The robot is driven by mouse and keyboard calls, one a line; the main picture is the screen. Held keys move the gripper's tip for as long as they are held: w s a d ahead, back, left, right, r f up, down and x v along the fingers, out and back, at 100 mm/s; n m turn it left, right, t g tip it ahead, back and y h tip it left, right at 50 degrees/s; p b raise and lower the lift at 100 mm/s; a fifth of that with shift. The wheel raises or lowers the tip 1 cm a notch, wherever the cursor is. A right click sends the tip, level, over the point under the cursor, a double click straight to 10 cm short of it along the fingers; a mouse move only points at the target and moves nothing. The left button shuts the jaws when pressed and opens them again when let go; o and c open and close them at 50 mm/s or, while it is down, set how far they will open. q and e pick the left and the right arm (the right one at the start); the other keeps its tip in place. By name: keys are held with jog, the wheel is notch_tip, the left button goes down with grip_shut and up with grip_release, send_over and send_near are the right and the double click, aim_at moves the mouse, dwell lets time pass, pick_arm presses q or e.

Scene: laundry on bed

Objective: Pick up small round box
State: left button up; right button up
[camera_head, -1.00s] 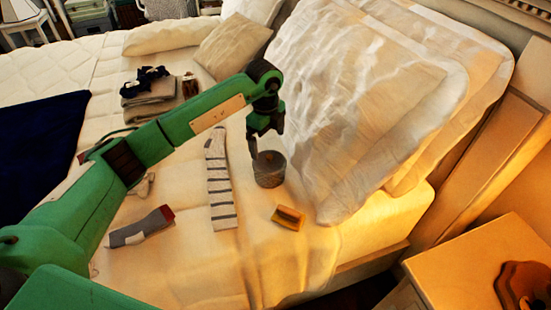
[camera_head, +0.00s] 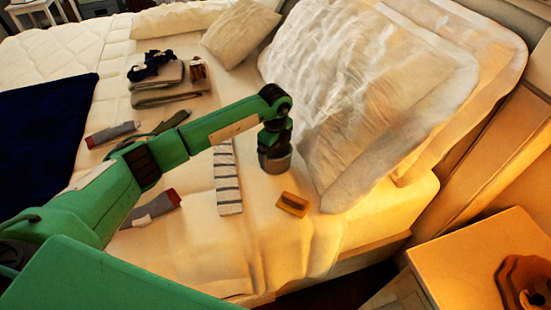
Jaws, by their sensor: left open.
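The small round box (camera_head: 275,163) is a grey cylinder standing upright on the bed, left of the big pillows. My left gripper (camera_head: 273,148) points down directly over it, and its fingers overlap the top of the box. The jaws are open; whether the fingers touch the box cannot be told. The gripper hides the box's lid. My right gripper does not show.
A striped sock (camera_head: 228,188) lies left of the box and a small yellow-brown block (camera_head: 293,204) lies in front of it. Large pillows (camera_head: 365,100) rise close on the right. Folded clothes (camera_head: 165,85) lie farther back. A nightstand (camera_head: 470,265) stands at lower right.

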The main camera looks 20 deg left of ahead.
pick_arm(q)
notch_tip(320, 180, down, 2)
jog(key=shift+f, duration=0.15)
jog(key=c, duration=0.6)
jog(key=shift+c, duration=0.2)
